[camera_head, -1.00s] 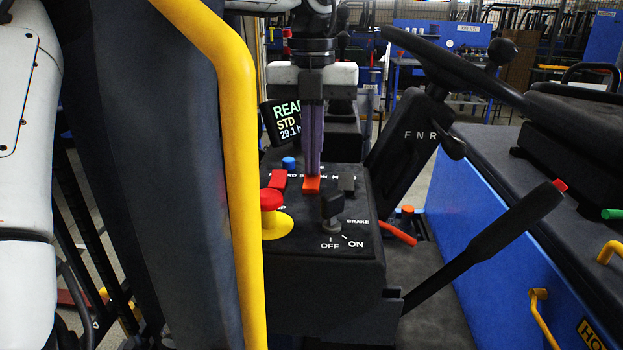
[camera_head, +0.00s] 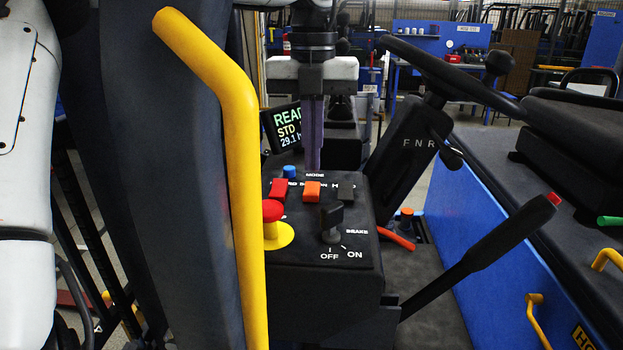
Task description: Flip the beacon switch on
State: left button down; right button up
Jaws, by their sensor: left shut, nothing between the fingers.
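The beacon switch is an orange rocker (camera_head: 312,191) on the top of the black control console (camera_head: 325,279), in the middle of a row of switches. The label beside it is partly covered. My left gripper (camera_head: 313,170) points straight down with its fingers shut and empty. Its tips are just behind and above the orange rocker, apart from it as far as I can see. My right gripper is not in view.
A red rocker (camera_head: 279,188) and a dark rocker (camera_head: 346,190) flank the orange one. A red stop button (camera_head: 272,211), a black key switch (camera_head: 331,221) and a blue knob (camera_head: 290,171) are close. A yellow rail (camera_head: 246,200), steering wheel (camera_head: 450,72) and lever (camera_head: 490,250) surround the console.

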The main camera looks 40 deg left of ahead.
aim_at(312, 185)
pick_arm(q)
jog(key=shift+r, duration=1.9)
